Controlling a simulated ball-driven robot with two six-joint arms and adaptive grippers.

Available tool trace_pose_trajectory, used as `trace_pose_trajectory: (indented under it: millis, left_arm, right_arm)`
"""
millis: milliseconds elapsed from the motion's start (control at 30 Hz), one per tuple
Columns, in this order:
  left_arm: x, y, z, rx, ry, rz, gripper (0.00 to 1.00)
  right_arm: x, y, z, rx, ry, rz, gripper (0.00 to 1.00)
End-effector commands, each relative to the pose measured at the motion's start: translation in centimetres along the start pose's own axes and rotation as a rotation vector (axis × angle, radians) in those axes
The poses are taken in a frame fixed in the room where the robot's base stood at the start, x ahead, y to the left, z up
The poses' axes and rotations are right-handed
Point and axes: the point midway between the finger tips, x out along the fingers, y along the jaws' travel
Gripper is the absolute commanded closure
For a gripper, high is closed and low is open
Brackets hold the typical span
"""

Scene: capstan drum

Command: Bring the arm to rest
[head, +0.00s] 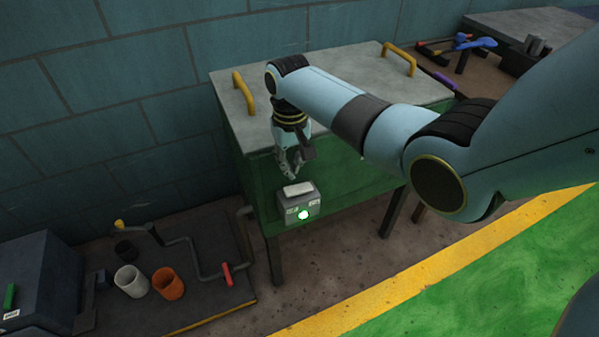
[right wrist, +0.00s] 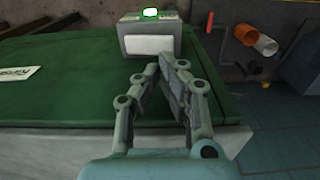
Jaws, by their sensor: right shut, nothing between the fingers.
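My right arm reaches in from the right of the head view. Its gripper (head: 291,165) points down in front of the green cabinet (head: 350,185), just above a small grey box (head: 300,205) with a lit green button and a pale top plate. In the right wrist view the gripper (right wrist: 165,65) is shut and empty, its fingertips just short of the pale plate of the grey box (right wrist: 150,28). I cannot tell whether they touch it. My left gripper is in neither view.
The cabinet has a grey lid (head: 330,85) with yellow handles. At the lower left a dark platform bears a white cup (head: 132,282), an orange cup (head: 168,284) and a crank with a red grip (head: 227,274). A bench (head: 540,25) with tools stands at the back right.

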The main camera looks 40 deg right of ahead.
Motion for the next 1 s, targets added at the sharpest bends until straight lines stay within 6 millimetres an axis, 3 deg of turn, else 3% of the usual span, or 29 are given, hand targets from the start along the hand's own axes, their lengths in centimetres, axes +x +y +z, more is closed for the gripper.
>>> trace_pose_trajectory:
  millis: [200,767,867,967,1000]
  left_arm:
    - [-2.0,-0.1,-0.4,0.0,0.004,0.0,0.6]
    - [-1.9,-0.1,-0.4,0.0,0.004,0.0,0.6]
    - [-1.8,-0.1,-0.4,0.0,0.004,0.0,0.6]
    - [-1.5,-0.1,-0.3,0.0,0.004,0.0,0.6]
    - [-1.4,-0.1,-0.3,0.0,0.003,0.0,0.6]
  right_arm:
    - [-1.9,0.0,-0.1,0.0,0.001,0.0,1.0]
    - [-1.7,0.0,0.1,0.0,-0.001,0.0,1.0]
    - [-0.6,0.3,1.3,0.0,-0.022,0.005,1.0]
    - [2.2,0.9,4.6,-0.001,-0.079,0.016,1.0]
    - [3.9,1.3,6.7,0.0,-0.117,0.024,1.0]
